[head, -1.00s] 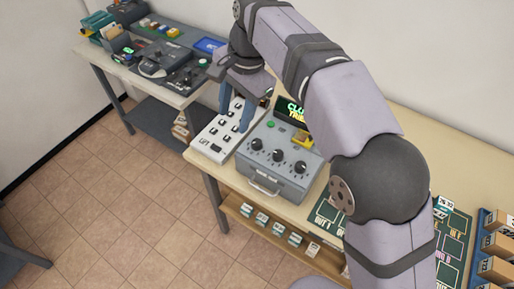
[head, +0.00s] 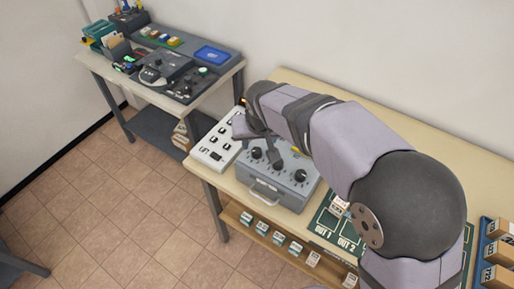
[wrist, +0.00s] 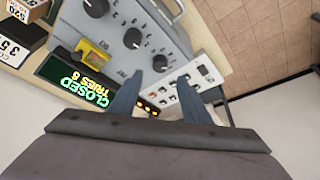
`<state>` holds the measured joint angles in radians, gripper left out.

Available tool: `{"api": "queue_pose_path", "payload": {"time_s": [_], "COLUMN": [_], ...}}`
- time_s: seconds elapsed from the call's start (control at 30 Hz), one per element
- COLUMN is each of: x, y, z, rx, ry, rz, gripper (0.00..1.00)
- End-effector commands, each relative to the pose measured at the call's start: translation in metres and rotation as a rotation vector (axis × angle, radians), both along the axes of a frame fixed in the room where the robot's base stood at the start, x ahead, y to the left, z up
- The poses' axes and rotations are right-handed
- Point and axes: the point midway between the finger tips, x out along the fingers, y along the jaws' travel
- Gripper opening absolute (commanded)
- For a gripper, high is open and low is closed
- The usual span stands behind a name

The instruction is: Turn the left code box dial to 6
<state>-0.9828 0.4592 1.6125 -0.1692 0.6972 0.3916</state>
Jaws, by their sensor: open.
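The grey code box (head: 277,190) stands on the table with three black dials on its sloped face. Its left dial (head: 256,153) is partly beside my gripper in the head view; in the wrist view it is the dial nearest my fingers (wrist: 160,63). My gripper (wrist: 158,85) is open and empty, with its fingertips pointing towards that dial and apart on either side of its line. Whether they touch it I cannot tell. The middle dial (wrist: 133,38) and right dial (wrist: 96,8) lie beyond. The dial's number cannot be read.
A display (wrist: 82,82) behind the dials reads CLOSED, TRIES 6. A yellow part (wrist: 92,54) sits near it. A white button panel (head: 214,148) stands left of the box. A green mat (head: 334,226) lies to the right. A second table (head: 150,90) holds other devices.

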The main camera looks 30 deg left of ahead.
Motion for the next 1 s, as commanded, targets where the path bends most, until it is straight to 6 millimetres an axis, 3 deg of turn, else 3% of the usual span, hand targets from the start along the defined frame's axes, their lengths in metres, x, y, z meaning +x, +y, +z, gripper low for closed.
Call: {"api": "queue_pose_path", "payload": {"time_s": [0.6, 1.0], "x": [0.018, 0.021], "y": [0.015, 0.017], "z": [-0.056, -0.067], "rx": [-0.001, 0.001], "ry": [0.003, 0.002], "rz": [-0.004, -0.004], "gripper": [0.43, 0.43]}}
